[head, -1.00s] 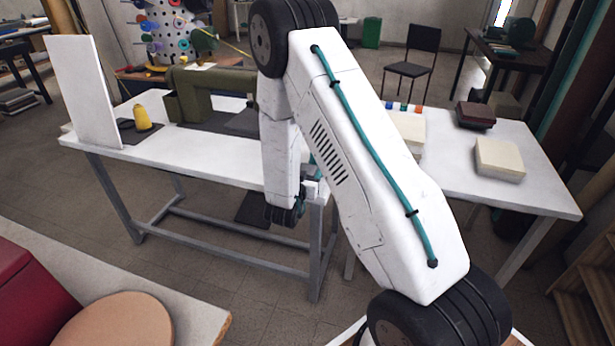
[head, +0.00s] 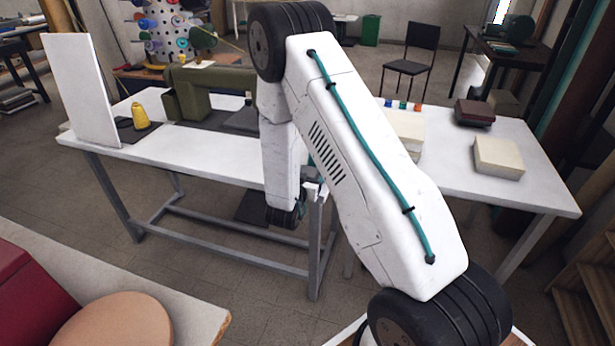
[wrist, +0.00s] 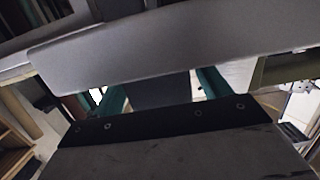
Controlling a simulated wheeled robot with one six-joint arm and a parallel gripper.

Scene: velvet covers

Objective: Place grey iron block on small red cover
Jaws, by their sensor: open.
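My gripper (wrist: 161,90) shows in the wrist view as two teal fingers spread apart. A dark grey patch lies between them; I cannot tell whether it is an object or background. In the head view my white arm hides most of the gripper near the front edge of the white table (head: 215,166). I cannot make out the grey iron block for certain in either view. A dark red padded piece (head: 475,111) lies at the right back of the table, and a larger red piece (head: 28,285) is at the lower left; I cannot tell which is the small red cover.
An olive sewing machine (head: 190,95), a yellow thread cone (head: 140,117) and an upright white board (head: 82,90) stand on the table's left. Cream pads (head: 498,157) lie on its right. In the wrist view a broad grey slab (wrist: 170,45) crosses close to the fingers.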

